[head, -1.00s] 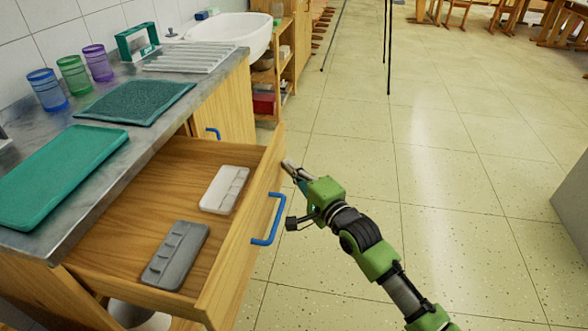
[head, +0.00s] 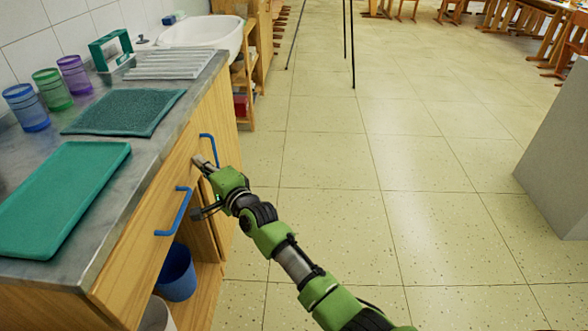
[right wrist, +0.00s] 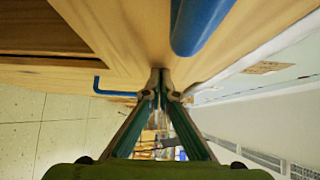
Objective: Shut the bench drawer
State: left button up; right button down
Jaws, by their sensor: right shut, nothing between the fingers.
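The bench drawer (head: 150,240) has a wooden front with a blue bar handle (head: 174,212). Its front lies about flush with the bench, and its inside is hidden. My right gripper (head: 199,162) is shut and empty, its fingertips at the drawer front just beyond the far end of the handle. In the right wrist view the shut fingertips (right wrist: 160,78) are against or very close to the wood, with the blue handle (right wrist: 200,22) above them. My left gripper is not in view.
The worktop (head: 100,195) holds a green tray (head: 62,195), a dark green mat (head: 125,112) and several cups. A blue bin (head: 177,272) stands in the open space below the drawer. A grey block (head: 560,150) stands at the right; the tiled floor between is clear.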

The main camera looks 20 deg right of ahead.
jog(key=shift+w+a+r, duration=0.1)
jog(key=shift+w+a, duration=0.25)
jog(key=shift+a, duration=0.5)
